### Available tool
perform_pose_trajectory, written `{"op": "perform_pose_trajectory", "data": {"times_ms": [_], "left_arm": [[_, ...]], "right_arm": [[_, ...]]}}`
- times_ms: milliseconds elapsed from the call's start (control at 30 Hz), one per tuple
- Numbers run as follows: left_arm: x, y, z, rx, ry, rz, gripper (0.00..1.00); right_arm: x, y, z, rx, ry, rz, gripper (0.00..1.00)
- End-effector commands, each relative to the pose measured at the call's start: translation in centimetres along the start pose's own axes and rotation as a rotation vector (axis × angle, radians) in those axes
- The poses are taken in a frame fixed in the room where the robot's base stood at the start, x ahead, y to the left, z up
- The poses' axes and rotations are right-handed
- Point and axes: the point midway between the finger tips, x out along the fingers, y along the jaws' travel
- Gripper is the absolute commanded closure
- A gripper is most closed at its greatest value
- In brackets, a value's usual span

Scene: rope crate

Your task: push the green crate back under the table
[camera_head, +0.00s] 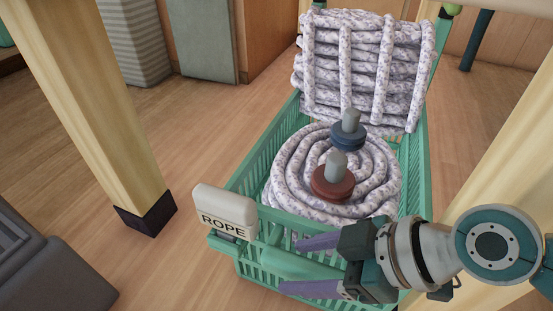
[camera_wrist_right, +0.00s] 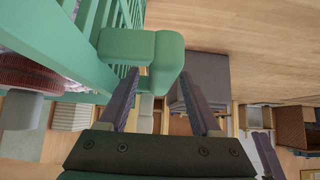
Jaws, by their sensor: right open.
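The green crate (camera_head: 255,172) stands on the wooden floor between two pale wooden table legs, its front end toward me. It holds a speckled rope coil (camera_head: 290,175) and a stacked rope bundle (camera_head: 365,65) behind it. A white label reading ROPE (camera_head: 225,208) sits at its front left corner. My right gripper (camera_head: 291,265) is open at the crate's front, fingers pointing left. In the right wrist view, the gripper (camera_wrist_right: 158,76) has a green block-like part of the crate (camera_wrist_right: 150,48) at its fingertips; contact is unclear. My left gripper is not in view.
The left table leg (camera_head: 95,110) has a dark foot; the right leg (camera_head: 505,150) is close beside my right arm. A red-brown weight (camera_head: 333,183) and a blue one (camera_head: 348,137) rest on the rope. A grey object (camera_head: 45,265) is at lower left.

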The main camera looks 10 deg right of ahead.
Motion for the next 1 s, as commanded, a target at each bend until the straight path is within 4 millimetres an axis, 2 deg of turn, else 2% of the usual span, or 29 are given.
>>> {"op": "perform_pose_trajectory", "data": {"times_ms": [300,500,667,933,1000], "left_arm": [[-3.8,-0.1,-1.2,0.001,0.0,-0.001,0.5],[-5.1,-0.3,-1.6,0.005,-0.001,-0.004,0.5],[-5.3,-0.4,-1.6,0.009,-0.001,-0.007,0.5],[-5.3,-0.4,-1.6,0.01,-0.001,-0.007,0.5],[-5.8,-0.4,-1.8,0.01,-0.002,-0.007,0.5]], "right_arm": [[-6.0,0.0,-0.3,-0.001,-0.005,0.001,0.35],[-9.0,0.0,-0.1,-0.001,-0.004,0.001,0.35],[-9.8,0.0,0.0,-0.001,-0.002,0.001,0.35],[-9.8,0.0,0.0,0.0,-0.002,0.0,0.35],[-9.7,-0.3,-0.5,0.001,-0.02,-0.014,0.35]]}}
